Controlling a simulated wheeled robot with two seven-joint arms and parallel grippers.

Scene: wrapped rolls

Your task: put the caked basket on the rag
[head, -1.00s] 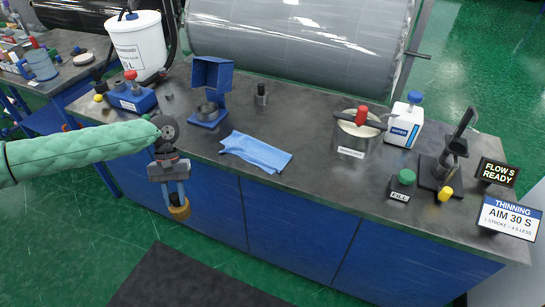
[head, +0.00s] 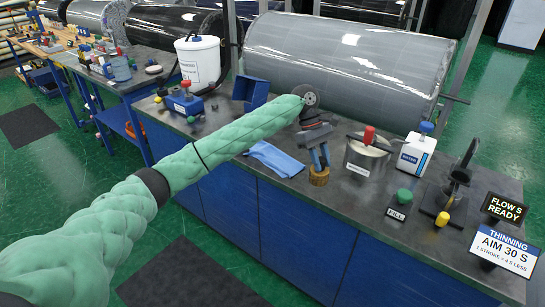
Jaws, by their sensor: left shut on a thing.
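My left gripper (head: 319,165) is shut on the caked basket (head: 319,177), a small round brownish-yellow piece hanging at the fingertips. They appear over the dark bench top, just right of the rag and near the bench's front edge. I cannot tell whether the basket touches the bench. The blue rag (head: 274,159) lies flat on the bench, its upper part partly hidden by my left arm. My right gripper is not in view.
A pot with a red-knobbed lid (head: 367,152) stands right of the basket, with a white bottle (head: 416,152) beyond it. A small green-topped block (head: 399,206) is nearer the front. Behind is a large grey wrapped roll (head: 345,65). A blue holder (head: 250,91) stands behind my arm.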

